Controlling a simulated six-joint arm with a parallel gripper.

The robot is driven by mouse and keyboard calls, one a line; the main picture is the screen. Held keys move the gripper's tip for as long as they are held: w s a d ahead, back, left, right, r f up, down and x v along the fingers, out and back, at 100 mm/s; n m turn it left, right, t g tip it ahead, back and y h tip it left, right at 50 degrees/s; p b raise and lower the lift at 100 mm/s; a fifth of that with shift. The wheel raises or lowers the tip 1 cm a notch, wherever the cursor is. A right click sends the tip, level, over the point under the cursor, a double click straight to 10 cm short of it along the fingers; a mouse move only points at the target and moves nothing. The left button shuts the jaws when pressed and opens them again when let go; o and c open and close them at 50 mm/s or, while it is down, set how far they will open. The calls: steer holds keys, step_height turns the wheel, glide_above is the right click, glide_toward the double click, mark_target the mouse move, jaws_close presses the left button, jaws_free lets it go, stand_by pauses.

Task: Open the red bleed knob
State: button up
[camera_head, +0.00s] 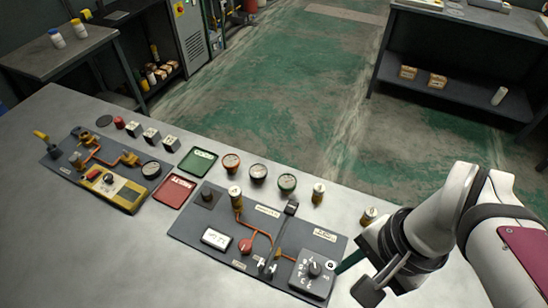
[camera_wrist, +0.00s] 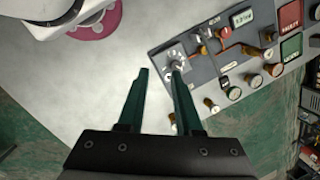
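The red knob (camera_head: 245,245) sits on a dark panel (camera_head: 195,229), between a white display (camera_head: 216,238) and small metal levers (camera_head: 266,268). It also shows in the wrist view as a small red spot (camera_wrist: 225,33). My gripper (camera_head: 354,276) is at the panel's right end, beside a rotary dial (camera_head: 316,268), with the red knob farther left. In the wrist view my gripper (camera_wrist: 157,75) has its two green fingers apart and nothing between them. The right finger's tip appears close to the dial (camera_wrist: 178,63); I cannot tell if it touches.
Round gauges (camera_head: 258,173) and brass cylinders (camera_head: 318,193) stand behind the panel. Red (camera_head: 174,190) and green (camera_head: 198,161) trays lie to its left, then a second panel with a yellow device (camera_head: 113,190). The bench (camera_head: 130,270) in front is clear.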

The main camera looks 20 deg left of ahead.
mark_target(246, 244)
steer(key=o, duration=0.4)
steer(key=shift+m+g+y, duration=0.3)
steer(key=shift+m+g, duration=0.4)
steer(key=shift+g, duration=0.1)
steer(key=w+a, duration=0.2)
steer(key=a, duration=0.1)
steer(key=w+a+f, duration=0.1)
steer(key=w+a, duration=0.2)
steer(key=a, duration=0.1)
steer(key=w+a+f, duration=0.1)
steer(key=w+a, duration=0.1)
steer(key=a, duration=0.1)
steer(key=shift+w+a, duration=0.2)
steer(key=shift+a, duration=0.05)
steer(key=shift+o, duration=0.6)
steer(key=w+a+f+m, duration=0.1)
steer(key=w+a+f, duration=0.1)
steer(key=a, duration=0.4)
steer(key=shift+a+f+g, duration=0.3)
steer(key=shift+f+g, duration=0.05)
steer(key=shift+g, duration=0.05)
steer(key=x, duration=1.5)
steer(key=shift+w+a+r, duration=0.1)
steer(key=shift+w+a, duration=0.05)
steer(key=shift+a, duration=0.15)
steer(key=shift+a+f, duration=0.2)
steer(key=shift+f, duration=0.4)
jaws_close()
